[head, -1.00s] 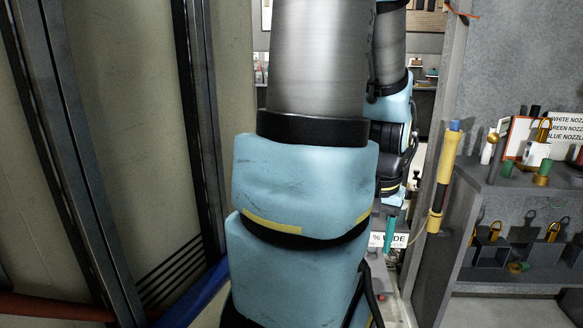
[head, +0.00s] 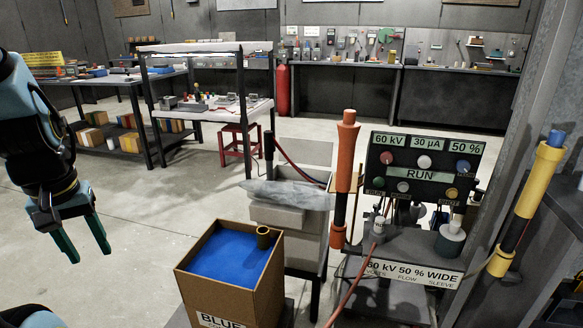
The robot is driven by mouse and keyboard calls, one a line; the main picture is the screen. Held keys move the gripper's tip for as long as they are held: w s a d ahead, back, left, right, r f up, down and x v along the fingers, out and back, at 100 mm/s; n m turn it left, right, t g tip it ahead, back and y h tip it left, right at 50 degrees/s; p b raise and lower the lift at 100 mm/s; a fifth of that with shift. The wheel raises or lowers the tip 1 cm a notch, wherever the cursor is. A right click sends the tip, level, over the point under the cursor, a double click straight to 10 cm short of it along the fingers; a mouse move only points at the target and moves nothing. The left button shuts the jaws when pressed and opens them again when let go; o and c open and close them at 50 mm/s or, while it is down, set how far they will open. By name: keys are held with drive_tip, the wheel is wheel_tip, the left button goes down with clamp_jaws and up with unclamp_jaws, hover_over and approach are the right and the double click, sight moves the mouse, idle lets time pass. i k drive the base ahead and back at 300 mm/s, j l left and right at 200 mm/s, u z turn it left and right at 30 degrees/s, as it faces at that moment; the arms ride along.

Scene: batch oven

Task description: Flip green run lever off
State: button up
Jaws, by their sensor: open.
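A dark control panel (head: 421,165) stands right of centre in the head view. It carries a green RUN label (head: 420,174), readouts of 60 kV, 30 µA and 50 %, and several coloured knobs. A small dark green knob (head: 378,182) sits at its lower left, too small to tell whether it is a lever. My gripper (head: 90,254) hangs at the far left, pointing down. Its two green fingers are apart with nothing between them. It is far from the panel.
An orange-and-black wand (head: 345,175) stands left of the panel, and a yellow one (head: 529,205) right of it. A box of blue powder (head: 228,262) is in front. A dark green pot (head: 450,240) stands below the panel. Open floor lies behind my gripper.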

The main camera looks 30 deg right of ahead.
sight(378, 181)
drive_tip(key=k+l+u, duration=0.45)
drive_tip(key=l, duration=0.15)
drive_tip(key=k+l+u, duration=0.45)
drive_tip(key=k+l, duration=0.4)
drive_tip(key=l+z, duration=0.05)
drive_tip(key=l, duration=0.05)
